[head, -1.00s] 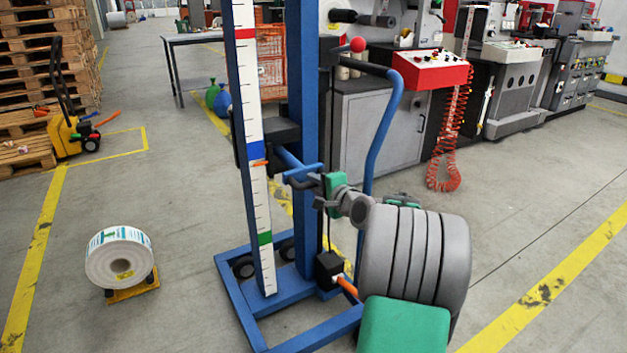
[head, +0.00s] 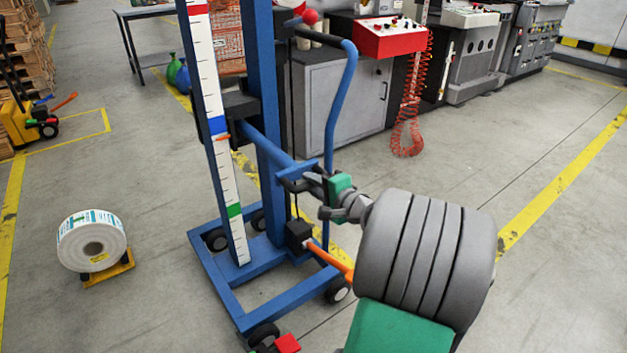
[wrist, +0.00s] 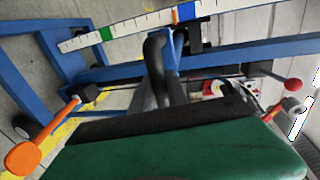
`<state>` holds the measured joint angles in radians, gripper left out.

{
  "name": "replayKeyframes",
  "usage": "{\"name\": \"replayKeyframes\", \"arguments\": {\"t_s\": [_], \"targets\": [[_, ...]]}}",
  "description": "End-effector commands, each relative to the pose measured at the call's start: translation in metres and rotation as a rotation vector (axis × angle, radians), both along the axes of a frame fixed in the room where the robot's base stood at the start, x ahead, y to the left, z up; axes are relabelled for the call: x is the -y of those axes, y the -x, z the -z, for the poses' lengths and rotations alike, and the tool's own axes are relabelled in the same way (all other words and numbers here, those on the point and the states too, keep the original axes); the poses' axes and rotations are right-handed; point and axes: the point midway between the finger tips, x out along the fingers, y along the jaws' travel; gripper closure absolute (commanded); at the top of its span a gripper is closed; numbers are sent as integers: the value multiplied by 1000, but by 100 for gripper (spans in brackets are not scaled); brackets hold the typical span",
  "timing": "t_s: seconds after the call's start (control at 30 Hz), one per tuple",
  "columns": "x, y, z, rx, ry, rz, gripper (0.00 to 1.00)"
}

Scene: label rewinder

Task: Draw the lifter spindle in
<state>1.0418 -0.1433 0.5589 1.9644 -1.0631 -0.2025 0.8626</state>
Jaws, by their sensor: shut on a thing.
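The lifter is a blue wheeled frame (head: 215,277) with a tall mast and a white scale strip (head: 226,180). Its blue spindle (head: 268,143) runs from the black carriage (head: 243,108) on the mast toward me, ending in a blue crosspiece. My gripper (head: 312,186) is shut on this near end of the spindle. The scale's blue mark (head: 217,125) is level with the carriage.
An orange lever (head: 335,262) sticks out from a black box low on the lifter. A red-ball lever (head: 310,17) stands beside the mast. A grey cabinet (head: 340,105) stands behind. Floor at right is clear.

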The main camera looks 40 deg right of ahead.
Motion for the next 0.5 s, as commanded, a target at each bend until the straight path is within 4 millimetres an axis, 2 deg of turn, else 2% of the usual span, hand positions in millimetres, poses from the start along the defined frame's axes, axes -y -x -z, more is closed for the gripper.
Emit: {"name": "replayKeyframes", "arguments": {"t_s": [0.17,0.2,0.43,0.5], "targets": [[2,2,3,-6,-4,4,100],[2,2,3,-7,-4,4,79],[0,1,3,-5,-4,1,60],[0,0,2,-4,-3,1,59]]}}
